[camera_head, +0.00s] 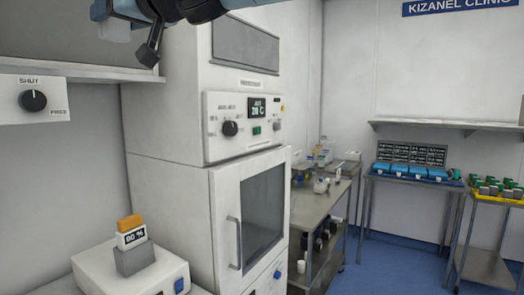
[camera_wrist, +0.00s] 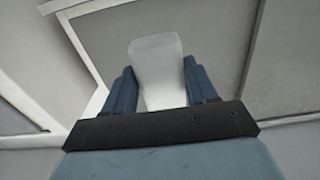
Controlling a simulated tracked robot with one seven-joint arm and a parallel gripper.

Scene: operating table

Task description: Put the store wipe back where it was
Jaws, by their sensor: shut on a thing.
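My gripper (camera_wrist: 157,88) shows in the wrist view with its two blue fingers on either side of a pale, whitish flat piece. It is shut on this piece, which looks like the store wipe (camera_wrist: 156,58). The wipe stands up beyond the fingertips, and its lower end is hidden behind the dark gripper bar. In the head view only part of my arm (camera_head: 185,10) shows at the top left; the wipe cannot be made out there.
A tall white cabinet (camera_head: 175,190) with a glass door and handle fills the middle. A shelf (camera_head: 80,72) runs at the upper left, above a control box (camera_head: 33,100). A white device (camera_head: 130,272) stands lower left. A steel trolley (camera_head: 325,215) and side tables stand right.

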